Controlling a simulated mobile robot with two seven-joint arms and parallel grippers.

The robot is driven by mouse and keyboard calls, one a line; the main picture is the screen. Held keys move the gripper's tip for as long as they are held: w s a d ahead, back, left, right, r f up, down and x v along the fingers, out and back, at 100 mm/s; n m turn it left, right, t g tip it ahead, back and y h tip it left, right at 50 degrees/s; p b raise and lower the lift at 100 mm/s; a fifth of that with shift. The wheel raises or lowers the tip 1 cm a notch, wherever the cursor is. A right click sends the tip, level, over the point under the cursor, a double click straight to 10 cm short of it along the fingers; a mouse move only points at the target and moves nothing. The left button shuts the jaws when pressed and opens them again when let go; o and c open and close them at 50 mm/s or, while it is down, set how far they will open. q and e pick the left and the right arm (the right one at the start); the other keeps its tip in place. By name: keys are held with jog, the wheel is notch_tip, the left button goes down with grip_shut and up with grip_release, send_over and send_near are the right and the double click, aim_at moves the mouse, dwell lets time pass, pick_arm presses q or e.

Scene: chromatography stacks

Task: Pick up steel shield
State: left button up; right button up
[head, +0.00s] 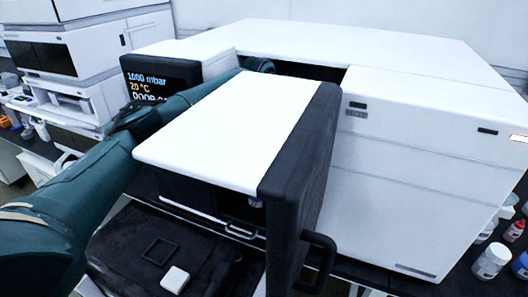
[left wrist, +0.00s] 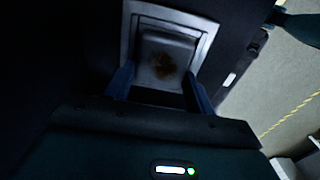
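In the left wrist view a grey metal piece (left wrist: 166,58), likely the steel shield, has a brown stain on its face. It sits inside a pale square metal frame (left wrist: 205,28). My left gripper (left wrist: 158,85) points at it with two blue fingers spread apart, one toward each side of its lower part. I see no clear contact. In the head view my left arm reaches in from the left and passes behind the white-topped door; its gripper is hidden there, and the shield does not show. My right gripper is not in view.
A white instrument (head: 430,170) has its thick white-topped door (head: 225,130) swung out, with a black handle (head: 318,262). A display (head: 160,80) reads 1000 mbar, 20 °C. A small white block (head: 174,279) and black square frame (head: 160,250) lie below. Bottles (head: 492,261) stand at right.

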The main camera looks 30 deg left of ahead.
pick_arm(q)
jog(key=c, duration=0.4)
jog(key=shift+c, duration=0.8)
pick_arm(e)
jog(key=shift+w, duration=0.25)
pick_arm(q)
jog(key=shift+r, duration=0.1)
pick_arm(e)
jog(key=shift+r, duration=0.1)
